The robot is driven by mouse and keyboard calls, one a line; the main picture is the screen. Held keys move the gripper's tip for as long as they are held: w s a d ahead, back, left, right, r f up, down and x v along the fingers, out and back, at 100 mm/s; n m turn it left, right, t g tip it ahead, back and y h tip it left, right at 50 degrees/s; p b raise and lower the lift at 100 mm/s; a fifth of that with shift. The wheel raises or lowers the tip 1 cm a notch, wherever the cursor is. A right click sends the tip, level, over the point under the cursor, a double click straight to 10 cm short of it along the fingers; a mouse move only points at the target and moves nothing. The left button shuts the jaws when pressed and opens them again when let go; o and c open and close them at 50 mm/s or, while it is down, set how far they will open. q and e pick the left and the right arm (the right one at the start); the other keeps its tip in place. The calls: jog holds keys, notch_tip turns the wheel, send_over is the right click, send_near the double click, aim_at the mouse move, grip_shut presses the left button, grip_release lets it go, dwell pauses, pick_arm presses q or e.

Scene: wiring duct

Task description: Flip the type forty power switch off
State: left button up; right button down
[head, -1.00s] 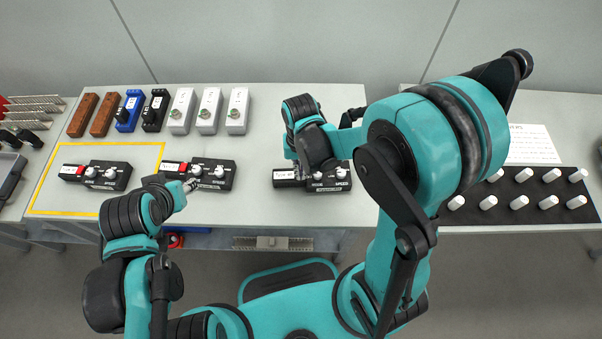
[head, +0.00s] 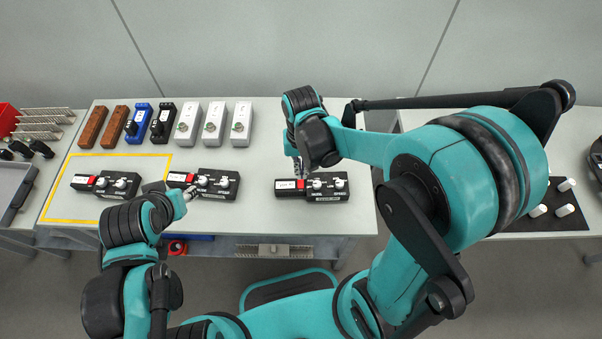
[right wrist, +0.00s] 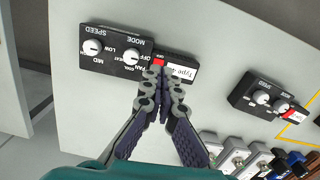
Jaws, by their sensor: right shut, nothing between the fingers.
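The right-hand control unit is a black box (head: 327,195) with two white knobs, joined to a small power switch block with a white label (head: 284,187) and red part. In the right wrist view the label (right wrist: 181,73) begins "Type-4"; my fingers hide the rest. The red part (right wrist: 158,61) shows right by my fingertips. My right gripper (right wrist: 162,76) is shut and empty, pointing down at this block; I cannot tell whether it touches. It also shows in the head view (head: 299,172). My left gripper (head: 189,193) is by the middle unit (head: 215,193); its jaws are too small to read.
Another similar unit (head: 120,185) sits inside a yellow outline (head: 55,218) at the left. Brown, blue, black and white devices (head: 214,122) stand in a row at the back. The bench (head: 260,165) is clear between the middle and right units.

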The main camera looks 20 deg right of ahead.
jog(key=r, duration=0.1)
jog(key=r+p, duration=0.1)
jog(key=r, duration=0.3)
jog(key=shift+s+r, duration=0.1)
jog(key=shift+s, duration=0.2)
jog(key=s+d+r+n+t+b, duration=0.2)
jog(key=s+d+r+t+b, duration=0.1)
jog(key=d+t, duration=0.3)
jog(key=shift+s+t+b, duration=0.7)
jog(key=shift+t+b, duration=0.2)
jog(key=shift+t, duration=0.1)
